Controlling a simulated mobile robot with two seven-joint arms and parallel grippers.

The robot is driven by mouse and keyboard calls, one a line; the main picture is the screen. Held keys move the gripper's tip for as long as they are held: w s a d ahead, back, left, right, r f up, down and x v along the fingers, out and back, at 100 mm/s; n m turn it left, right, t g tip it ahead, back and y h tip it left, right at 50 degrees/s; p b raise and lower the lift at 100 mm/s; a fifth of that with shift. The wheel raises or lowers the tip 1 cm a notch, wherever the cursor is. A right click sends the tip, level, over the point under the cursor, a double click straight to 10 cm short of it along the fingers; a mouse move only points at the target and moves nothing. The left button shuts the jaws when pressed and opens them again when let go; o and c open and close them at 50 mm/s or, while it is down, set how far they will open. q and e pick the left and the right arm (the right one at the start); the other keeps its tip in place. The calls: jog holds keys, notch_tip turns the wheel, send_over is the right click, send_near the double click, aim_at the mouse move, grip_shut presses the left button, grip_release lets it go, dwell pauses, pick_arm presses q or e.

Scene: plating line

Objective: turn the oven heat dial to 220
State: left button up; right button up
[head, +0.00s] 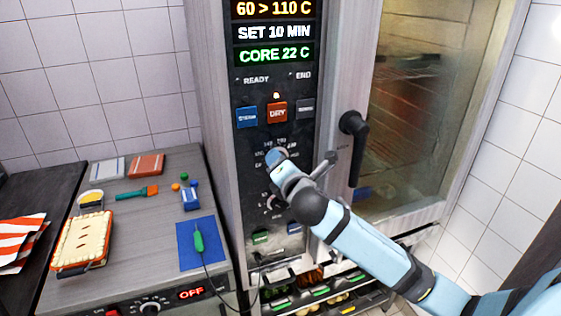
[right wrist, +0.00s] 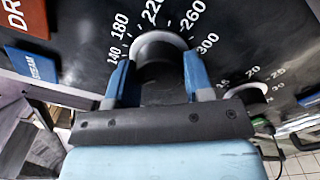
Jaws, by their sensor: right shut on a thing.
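The oven heat dial (right wrist: 160,42) is a dark round knob with a pale rim, ringed by numbers including 140, 180, 220, 260 and 300 in the right wrist view. My right gripper (right wrist: 157,78) is shut on the dial, one blue finger on each side. In the head view my right gripper (head: 278,158) covers most of the dial. The dial's pointer mark cannot be made out. The top display (head: 273,9) reads 60 > 110 C in orange. My left gripper is not in view.
A smaller timer dial (right wrist: 245,92) sits close by my gripper. The dark door handle (head: 353,145) stands out right of my wrist. DRY (head: 277,112) and STEAM (head: 247,117) buttons are above the dial. A counter with a pie (head: 83,240) and a blue mat (head: 190,257) is at left.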

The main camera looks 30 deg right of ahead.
jog(key=shift+r+m+p, duration=0.2)
jog(key=shift+m+p, duration=2.05)
jog(key=shift+m, duration=8.25)
jog(key=o, duration=0.9)
jog(key=shift+b+v, duration=1.7)
jog(key=shift+v, duration=5.2)
